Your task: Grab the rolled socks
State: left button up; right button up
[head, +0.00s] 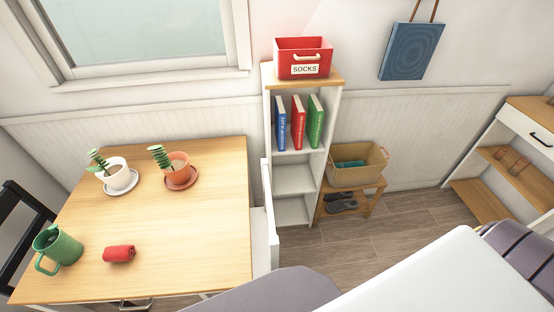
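The rolled socks (119,254) appear as a small red roll lying on the wooden table (190,230), near its front left part. The roll sits a little to the right of a green pitcher (58,248). A red bin labelled SOCKS (302,60) stands on top of the narrow shelf unit; its inside is mostly hidden. Neither of my grippers shows in the head view.
Potted plants, one in a white pot (115,175) and one in terracotta (179,168), stand toward the table's back. The table's right part is clear. A black chair (22,215) is at left. The white shelf unit (292,180) holds books; a basket (356,168) stands beside it.

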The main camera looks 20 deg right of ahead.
aim_at(116, 253)
jog(key=u, duration=1.1)
